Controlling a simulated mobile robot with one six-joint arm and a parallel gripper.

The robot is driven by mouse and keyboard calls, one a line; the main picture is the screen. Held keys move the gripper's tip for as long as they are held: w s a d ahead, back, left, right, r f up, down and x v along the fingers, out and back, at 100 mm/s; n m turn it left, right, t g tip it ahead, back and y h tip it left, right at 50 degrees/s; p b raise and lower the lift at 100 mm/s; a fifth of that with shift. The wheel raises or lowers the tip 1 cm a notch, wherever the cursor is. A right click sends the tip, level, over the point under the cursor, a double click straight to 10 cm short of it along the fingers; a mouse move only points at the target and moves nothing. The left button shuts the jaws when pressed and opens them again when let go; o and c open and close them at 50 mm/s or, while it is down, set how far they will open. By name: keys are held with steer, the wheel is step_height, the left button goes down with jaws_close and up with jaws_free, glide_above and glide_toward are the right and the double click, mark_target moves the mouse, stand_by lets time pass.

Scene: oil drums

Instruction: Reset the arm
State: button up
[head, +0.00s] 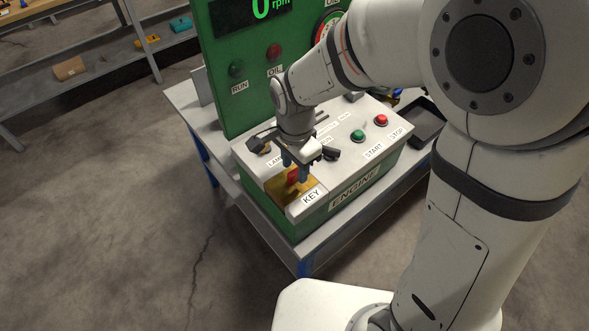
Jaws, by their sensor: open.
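My arm reaches in from the right side of the head view. My gripper (296,161) points down over the engine control box, just above a yellow plate beside the KEY label (311,197). The gripper body hides part of the panel and some label text.
The green and white engine box (345,190) carries a green START button (358,135) and a red STOP button (381,120). A green gauge panel (225,90) stands behind it. A black tray (428,122) lies at right. Open concrete floor lies in front and left.

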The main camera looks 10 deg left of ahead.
step_height(320, 180, up, 5)
steer(key=shift+d+r, duration=0.15)
steer(key=shift+r, duration=0.1)
steer(key=s+d+r+n+t, duration=0.1)
steer(key=s+d+r+n, duration=0.1)
steer(key=d, duration=0.5)
steer(key=s+d+r+n+t, duration=0.1)
steer(key=s+d+n, duration=0.2)
steer(key=d, duration=0.5)
steer(key=s+d+r+n, duration=0.2)
steer(key=d+n, duration=0.1)
steer(key=d, duration=0.5)
steer(key=shift+s+r+t, duration=0.2)
steer(key=shift+r+t, duration=0.1)
steer(key=shift+t, duration=0.1)
steer(key=shift+c, duration=0.2)
